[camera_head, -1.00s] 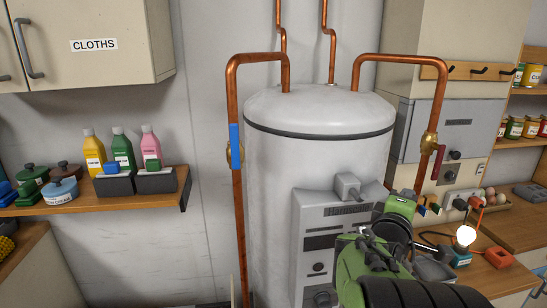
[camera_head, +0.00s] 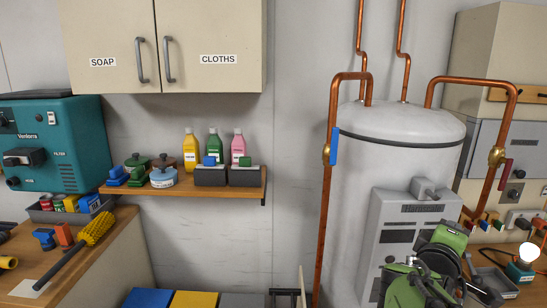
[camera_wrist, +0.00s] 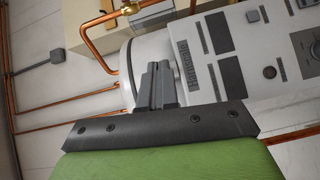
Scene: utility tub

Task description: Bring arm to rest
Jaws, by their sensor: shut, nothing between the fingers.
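My gripper (camera_wrist: 157,84) is in the wrist view, with its dark fingers together and nothing between them. It appears in front of the white water tank (camera_wrist: 126,80) and its grey control panel (camera_wrist: 205,65); I cannot tell the gap. In the head view my green and black arm is folded at the lower right, in front of the lower part of the tank (camera_head: 390,150) and the control panel (camera_head: 405,235). The fingertips cannot be made out clearly in the head view.
Copper pipes (camera_head: 327,200) run beside the tank. A lit bulb (camera_head: 529,252) stands right of my arm. A wooden shelf (camera_head: 185,188) holds bottles and pots at the left. A yellow brush (camera_head: 92,228) lies on the left counter. The wall between shelf and tank is bare.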

